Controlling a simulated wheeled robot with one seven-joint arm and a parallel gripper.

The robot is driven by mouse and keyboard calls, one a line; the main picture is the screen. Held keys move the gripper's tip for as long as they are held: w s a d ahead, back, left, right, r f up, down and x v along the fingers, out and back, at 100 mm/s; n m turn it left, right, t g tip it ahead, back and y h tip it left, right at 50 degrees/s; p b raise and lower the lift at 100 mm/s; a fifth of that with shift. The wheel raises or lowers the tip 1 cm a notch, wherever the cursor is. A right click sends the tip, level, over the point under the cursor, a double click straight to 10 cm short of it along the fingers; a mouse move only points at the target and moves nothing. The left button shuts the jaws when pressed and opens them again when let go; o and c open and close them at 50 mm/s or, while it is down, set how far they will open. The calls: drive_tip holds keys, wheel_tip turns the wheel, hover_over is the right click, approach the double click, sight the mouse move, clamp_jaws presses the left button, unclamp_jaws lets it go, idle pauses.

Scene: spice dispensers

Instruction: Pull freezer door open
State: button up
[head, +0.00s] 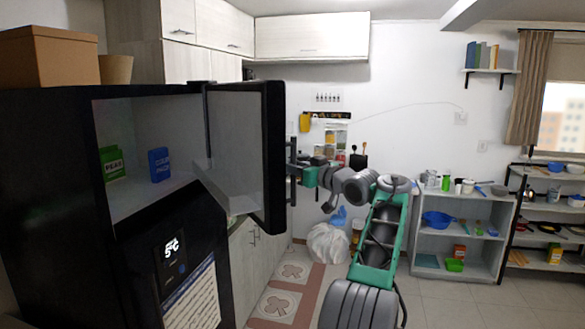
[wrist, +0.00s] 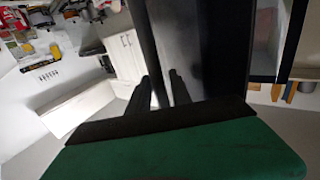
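The black freezer (head: 60,200) stands at the left in the head view. Its upper door (head: 268,150) is swung well out, and the lit compartment (head: 125,125) is exposed. The dark vertical handle (head: 292,172) is on the door's outer face. My gripper (head: 299,173) is at this handle, reaching in from the right. In the wrist view my two dark fingers (wrist: 160,80) stand close together on either side of a dark vertical bar, which looks like the handle. The glossy black door face (wrist: 210,50) shows just beyond. The exact contact is hard to see.
A green box (head: 112,165) and a blue pack (head: 159,165) stand inside the freezer. A white bag (head: 327,244) is on the floor behind the door. Stocked shelves (head: 436,243) line the back right. The floor at the right front is clear.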

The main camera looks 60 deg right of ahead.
drive_tip(key=b+v, duration=0.3)
drive_tip(key=v, duration=0.4)
drive_tip(key=shift+s, duration=0.35)
